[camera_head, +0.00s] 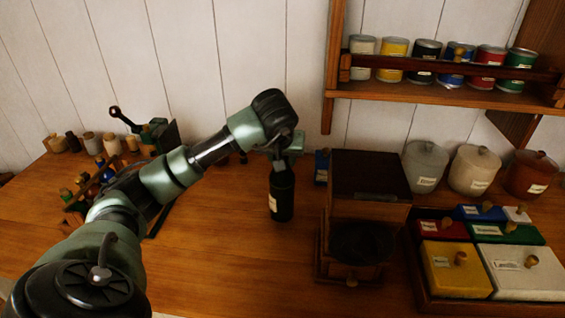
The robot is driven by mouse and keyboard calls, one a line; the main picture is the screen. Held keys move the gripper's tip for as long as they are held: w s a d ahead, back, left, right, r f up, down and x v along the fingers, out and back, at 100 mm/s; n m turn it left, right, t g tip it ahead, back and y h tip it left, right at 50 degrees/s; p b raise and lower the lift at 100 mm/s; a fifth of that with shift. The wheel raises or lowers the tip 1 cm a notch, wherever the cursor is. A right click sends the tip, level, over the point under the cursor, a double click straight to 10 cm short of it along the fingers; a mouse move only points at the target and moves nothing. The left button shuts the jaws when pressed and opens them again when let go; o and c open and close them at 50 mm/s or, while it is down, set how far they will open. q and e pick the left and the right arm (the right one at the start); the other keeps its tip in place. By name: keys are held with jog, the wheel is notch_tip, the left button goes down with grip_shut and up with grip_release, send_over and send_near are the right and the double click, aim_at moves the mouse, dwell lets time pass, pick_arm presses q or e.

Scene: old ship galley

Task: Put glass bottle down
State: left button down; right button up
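A dark glass bottle (282,198) with a pale label stands upright near the middle of the wooden counter (225,255), just left of a wooden grinder-like box. My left gripper (283,158) comes from above and is around the top of the bottle, seemingly shut on its neck. The neck is hidden by the gripper. I cannot tell whether the bottle's base touches the counter. My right gripper is not in view.
The dark wooden box (366,185) stands close to the bottle's right. A compartment tray (418,285) with coloured lidded boxes and several canisters (425,166) fill the right. A rack (75,205) of small bottles stands left. A shelf (440,94) with tins hangs above.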

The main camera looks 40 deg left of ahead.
pick_arm(q)
jog(key=shift+a+f, duration=0.1)
jog(key=shift+f, duration=0.9)
jog(key=c, duration=0.9)
grip_release()
jog(key=shift+c, duration=0.2)
